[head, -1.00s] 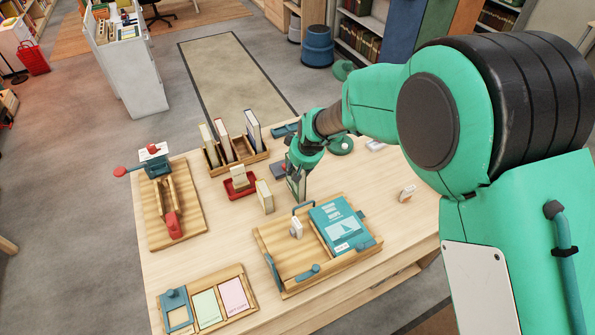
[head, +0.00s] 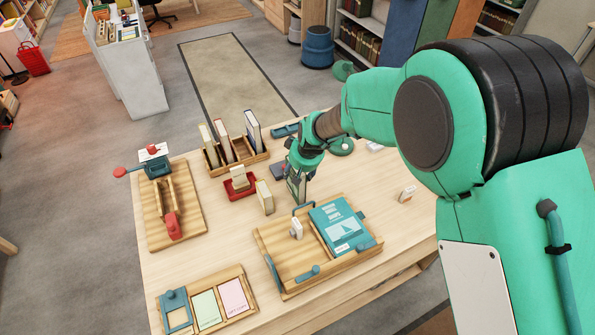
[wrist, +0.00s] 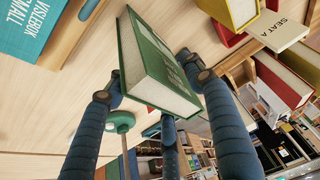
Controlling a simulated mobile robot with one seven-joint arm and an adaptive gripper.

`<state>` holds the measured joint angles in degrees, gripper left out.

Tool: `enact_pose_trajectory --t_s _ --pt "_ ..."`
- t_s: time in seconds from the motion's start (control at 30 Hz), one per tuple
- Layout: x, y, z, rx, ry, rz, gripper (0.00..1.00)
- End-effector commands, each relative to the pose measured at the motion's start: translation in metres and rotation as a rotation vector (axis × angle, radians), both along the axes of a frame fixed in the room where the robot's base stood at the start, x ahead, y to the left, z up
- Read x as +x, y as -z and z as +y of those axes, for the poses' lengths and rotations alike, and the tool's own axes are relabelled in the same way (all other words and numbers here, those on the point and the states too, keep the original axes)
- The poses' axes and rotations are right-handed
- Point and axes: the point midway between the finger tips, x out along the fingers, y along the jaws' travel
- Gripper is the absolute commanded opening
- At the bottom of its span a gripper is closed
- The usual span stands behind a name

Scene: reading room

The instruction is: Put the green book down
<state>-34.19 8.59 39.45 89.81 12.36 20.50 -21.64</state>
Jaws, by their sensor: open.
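The green book (wrist: 160,70) fills the middle of the wrist view, with its cover and page edge showing. It appears to stand on the wooden table (head: 190,275). My gripper (wrist: 150,84) is open, with its blue fingers on either side of the book; a small gap shows beside the left finger, and contact on the right cannot be told. In the head view my gripper (head: 299,176) is low over the table behind the wooden tray, and the book (head: 298,190) is mostly hidden by it.
The wooden tray (head: 268,246) with a teal book (head: 342,225) lies just in front. A cream-and-yellow book (head: 265,197), a red tray (head: 232,194) and a wooden rack (head: 240,163) of upright books stand to the left.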

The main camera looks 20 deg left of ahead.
Motion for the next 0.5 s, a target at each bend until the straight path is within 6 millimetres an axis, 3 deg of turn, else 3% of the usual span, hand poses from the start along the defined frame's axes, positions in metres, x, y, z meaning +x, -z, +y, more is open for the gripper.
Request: enact_pose_trajectory --t_s 0.27,0.5 --pt "-0.002 -0.014 -0.002 0.002 0.000 -0.002 0.53" --pt "-0.011 -0.046 -0.011 0.002 0.000 -0.002 0.53"
